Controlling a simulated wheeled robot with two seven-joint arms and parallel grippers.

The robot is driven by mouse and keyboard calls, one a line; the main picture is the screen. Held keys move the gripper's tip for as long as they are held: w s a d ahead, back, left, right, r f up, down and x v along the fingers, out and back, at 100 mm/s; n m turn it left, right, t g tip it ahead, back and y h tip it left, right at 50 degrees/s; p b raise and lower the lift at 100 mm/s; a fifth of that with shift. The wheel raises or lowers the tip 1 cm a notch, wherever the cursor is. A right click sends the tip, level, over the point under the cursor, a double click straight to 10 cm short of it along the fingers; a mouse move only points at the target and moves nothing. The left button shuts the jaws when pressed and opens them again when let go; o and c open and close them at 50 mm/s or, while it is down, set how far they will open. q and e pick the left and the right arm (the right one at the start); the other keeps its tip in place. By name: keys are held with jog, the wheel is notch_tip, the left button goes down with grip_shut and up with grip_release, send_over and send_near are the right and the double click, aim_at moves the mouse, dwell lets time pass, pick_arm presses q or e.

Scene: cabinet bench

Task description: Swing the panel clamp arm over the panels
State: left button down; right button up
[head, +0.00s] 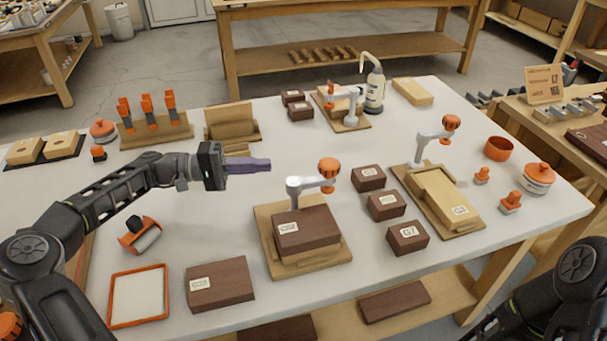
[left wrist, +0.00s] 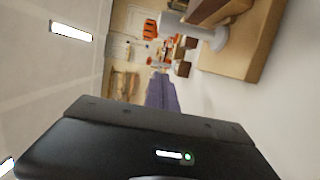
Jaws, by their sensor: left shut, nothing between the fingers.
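The nearest clamp fixture is a wooden base (head: 335,252) with dark brown panels (head: 305,230) stacked on it. Its grey clamp arm (head: 308,184) stands on a post at the back left. The arm points right along the panels' back edge and ends in an orange knob (head: 329,168). I cannot tell whether any part of it lies over them. My left gripper (head: 264,164) is shut and empty, left of the clamp arm and apart from it. In the left wrist view, its purple fingers (left wrist: 160,92) show beside the wooden base (left wrist: 240,52). My right gripper is out of view.
Another clamp fixture (head: 471,228) with light panels stands right, and a third (head: 352,124) at the back beside a wash bottle (head: 375,88). Small brown blocks (head: 386,206) line the middle. A brown board (head: 220,284) and orange-framed tray (head: 139,296) lie at front left.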

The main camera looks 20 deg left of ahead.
aim_at(312, 183)
pick_arm(q)
jog(key=d+p, duration=0.1)
jog(key=d, duration=0.9)
jog(key=shift+s+d, duration=0.1)
jog(key=shift+d, duration=0.05)
jog(key=shift+s+d, duration=0.15)
jog(key=shift+d, duration=0.05)
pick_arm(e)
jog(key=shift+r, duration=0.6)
